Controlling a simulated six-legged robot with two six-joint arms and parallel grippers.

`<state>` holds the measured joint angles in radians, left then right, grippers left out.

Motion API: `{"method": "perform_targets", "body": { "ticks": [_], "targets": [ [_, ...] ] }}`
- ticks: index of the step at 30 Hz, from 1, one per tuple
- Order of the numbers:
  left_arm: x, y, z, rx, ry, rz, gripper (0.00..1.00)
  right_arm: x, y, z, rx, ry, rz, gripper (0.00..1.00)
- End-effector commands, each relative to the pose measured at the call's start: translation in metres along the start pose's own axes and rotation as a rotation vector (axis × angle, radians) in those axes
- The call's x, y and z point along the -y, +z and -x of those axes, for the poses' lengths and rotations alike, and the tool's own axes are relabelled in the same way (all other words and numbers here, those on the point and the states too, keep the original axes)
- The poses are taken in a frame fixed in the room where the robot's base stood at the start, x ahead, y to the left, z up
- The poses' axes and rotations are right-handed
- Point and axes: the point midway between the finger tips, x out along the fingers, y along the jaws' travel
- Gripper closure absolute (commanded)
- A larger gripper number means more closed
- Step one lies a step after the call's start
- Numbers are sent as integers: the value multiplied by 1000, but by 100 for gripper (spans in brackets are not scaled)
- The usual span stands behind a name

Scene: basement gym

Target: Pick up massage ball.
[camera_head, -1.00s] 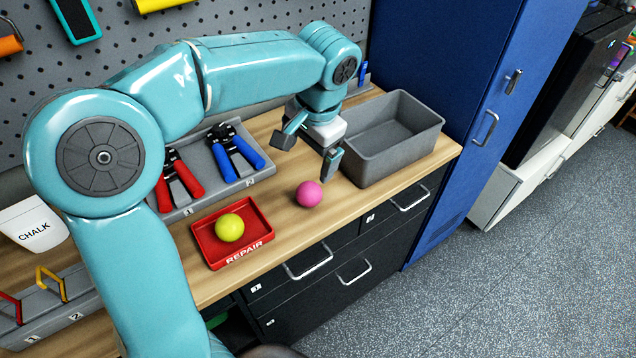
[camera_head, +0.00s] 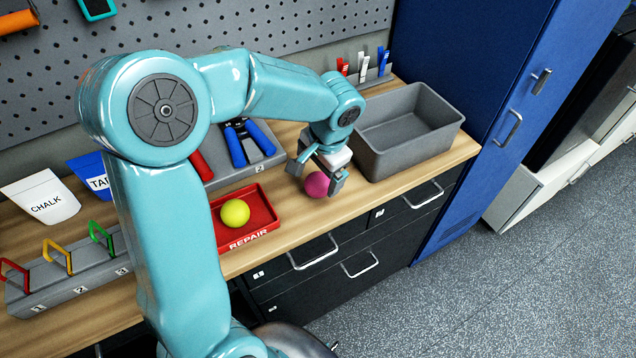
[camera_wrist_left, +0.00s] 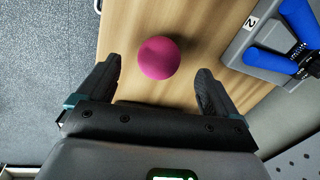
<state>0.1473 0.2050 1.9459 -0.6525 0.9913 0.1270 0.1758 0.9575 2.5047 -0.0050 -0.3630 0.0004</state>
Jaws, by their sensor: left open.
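A pink ball (camera_head: 317,185) lies on the wooden bench top, between the red tray and the grey bin. A yellow ball (camera_head: 235,213) sits in the red tray marked REPAIR (camera_head: 262,228). The frames do not say which ball is the massage ball. My left gripper (camera_head: 316,178) is open and low over the bench at the pink ball, partly covering it in the head view. In the left wrist view the pink ball (camera_wrist_left: 159,58) is just ahead of the open fingers (camera_wrist_left: 158,88), roughly centred, with nothing between them. My right gripper is not in view.
A grey bin (camera_head: 440,145) stands just right of the gripper. A grey holder with blue-handled grips (camera_head: 248,143) lies behind. A blue cabinet (camera_head: 470,120) stands at the right. Chalk bag (camera_head: 40,198) and a numbered rack (camera_head: 75,283) are at the left. Bench front edge is close.

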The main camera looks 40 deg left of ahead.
Motion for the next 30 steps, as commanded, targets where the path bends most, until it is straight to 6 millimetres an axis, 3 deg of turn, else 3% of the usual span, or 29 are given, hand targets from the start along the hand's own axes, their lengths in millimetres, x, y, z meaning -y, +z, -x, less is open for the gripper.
{"method": "perform_targets", "body": {
  "ticks": [9, 18, 24, 30],
  "targets": [
    [0, -4, -45, 4, 1, -1, 7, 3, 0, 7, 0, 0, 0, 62],
    [0, -5, -51, 1, 2, 0, 7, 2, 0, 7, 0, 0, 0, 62],
    [0, -5, -51, 1, 2, -1, 70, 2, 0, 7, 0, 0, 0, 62],
    [0, -5, -51, 0, 1, 0, 70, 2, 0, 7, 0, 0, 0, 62]
  ]
}}
